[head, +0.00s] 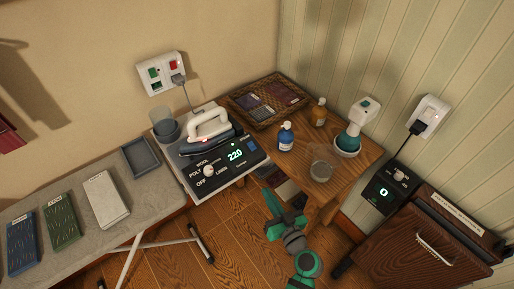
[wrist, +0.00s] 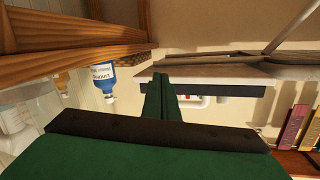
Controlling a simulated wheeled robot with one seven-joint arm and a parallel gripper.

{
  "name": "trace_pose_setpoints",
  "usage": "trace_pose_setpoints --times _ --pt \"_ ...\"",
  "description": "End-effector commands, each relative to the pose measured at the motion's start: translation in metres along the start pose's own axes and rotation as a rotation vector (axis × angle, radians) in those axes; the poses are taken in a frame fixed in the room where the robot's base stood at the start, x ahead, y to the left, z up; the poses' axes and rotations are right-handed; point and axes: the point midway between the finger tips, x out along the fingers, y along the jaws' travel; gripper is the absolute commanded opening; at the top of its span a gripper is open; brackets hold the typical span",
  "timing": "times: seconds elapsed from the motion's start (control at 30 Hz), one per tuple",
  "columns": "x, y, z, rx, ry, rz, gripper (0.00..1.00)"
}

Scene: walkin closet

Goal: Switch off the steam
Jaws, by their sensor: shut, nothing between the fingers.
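An iron (head: 208,125) rests on a black control unit (head: 228,166) at the ironing board's right end. The unit's display reads 220; its white knob (head: 208,170) sits among fabric names and OFF. A white-and-teal handheld steamer (head: 353,128) stands at the side table's right. A second black unit (head: 383,193) shows 0 and has a small knob (head: 398,175). I cannot tell which control belongs to the steam. My green gripper (head: 270,197) is below and right of the 220 unit, in front of the table. Its shut, empty fingers (wrist: 163,95) show in the wrist view.
A wall socket (head: 162,73) with a green and a red switch holds a plug; another socket (head: 428,115) is at right. A blue bottle (head: 285,136), an amber bottle (head: 318,112) and a glass (head: 321,170) stand on the wooden table (head: 350,170). A brown cabinet (head: 430,245) is at right.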

Motion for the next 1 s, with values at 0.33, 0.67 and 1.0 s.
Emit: trace_pose_setpoints --times 0.33,0.67,1.0 --pt "0.015 0.021 -0.112 -0.171 0.214 -0.22 0.0" --pt "0.014 0.021 -0.124 -0.197 0.242 -0.248 0.0" --pt "0.027 0.017 -0.128 -0.197 0.242 -0.249 0.0"
